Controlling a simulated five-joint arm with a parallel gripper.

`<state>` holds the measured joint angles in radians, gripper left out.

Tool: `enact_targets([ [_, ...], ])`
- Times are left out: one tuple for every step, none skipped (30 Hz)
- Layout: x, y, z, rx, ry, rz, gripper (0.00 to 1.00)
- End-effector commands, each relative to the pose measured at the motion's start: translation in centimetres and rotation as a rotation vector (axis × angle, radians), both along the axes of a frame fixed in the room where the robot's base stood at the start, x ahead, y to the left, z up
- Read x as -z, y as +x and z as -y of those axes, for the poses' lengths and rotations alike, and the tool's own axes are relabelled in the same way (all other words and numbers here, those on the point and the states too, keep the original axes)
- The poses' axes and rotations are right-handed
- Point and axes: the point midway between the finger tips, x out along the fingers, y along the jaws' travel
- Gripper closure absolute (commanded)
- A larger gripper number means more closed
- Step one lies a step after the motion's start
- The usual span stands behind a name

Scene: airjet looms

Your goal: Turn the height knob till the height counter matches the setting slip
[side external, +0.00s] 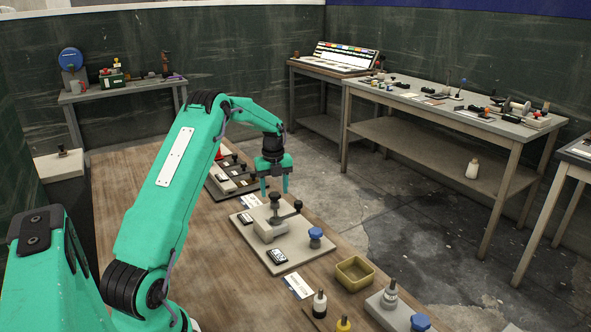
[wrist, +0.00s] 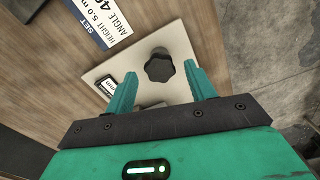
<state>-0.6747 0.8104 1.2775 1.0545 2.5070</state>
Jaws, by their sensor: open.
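My gripper (side external: 275,187) is open and points down over the pale board (side external: 300,250). In the wrist view its fingertips (wrist: 161,75) stand apart on either side of a black lobed knob (wrist: 159,66); I cannot tell whether they touch it. A small black-framed counter (wrist: 107,85) lies left of the knob, its digits unreadable. The setting slip (wrist: 100,22) is partly cut off and reads SET, HEIGHT 5.0 and ANGLE 4-something. In the side view one counter (side external: 246,218) is at the board's left edge and another (side external: 278,256) at its near edge. Which one shows height is unclear.
A dark board (side external: 222,183) lies behind. A second slip (side external: 299,286), yellow tray (side external: 355,273) and bottle (side external: 319,303) lie nearer.

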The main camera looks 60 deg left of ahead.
Motion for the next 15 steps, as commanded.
enact_targets([
  [-0.4, 0.0, 0.0, 0.000, 0.001, 0.002, 0.45],
  [-0.7, 0.1, 0.0, 0.000, 0.002, 0.003, 0.45],
  [-1.0, 0.0, 0.0, 0.000, 0.002, 0.003, 0.45],
  [-1.2, 0.0, 0.0, 0.000, 0.001, 0.002, 0.45],
  [-1.4, 0.0, 0.0, 0.000, 0.002, 0.001, 0.45],
  [-1.7, 0.0, 0.0, 0.000, 0.002, 0.001, 0.45],
  [-1.9, 0.1, 0.0, 0.000, 0.001, 0.002, 0.45],
  [-2.1, 0.1, 0.0, 0.000, 0.001, 0.002, 0.45],
  [-2.3, 0.1, 0.0, 0.000, 0.001, 0.002, 0.45],
  [-2.6, 0.0, 0.0, -0.001, 0.001, 0.002, 0.45],
  [-2.8, 0.0, 0.0, -0.001, 0.002, 0.001, 0.45],
  [-3.1, 0.0, 0.0, -0.001, 0.002, 0.001, 0.45],
  [-3.3, 0.0, 0.0, -0.001, 0.001, 0.002, 0.45],
  [-3.5, 0.0, 0.0, -0.001, 0.001, 0.002, 0.45],
  [-3.8, 0.0, 0.0, -0.001, 0.001, 0.002, 0.45],
])
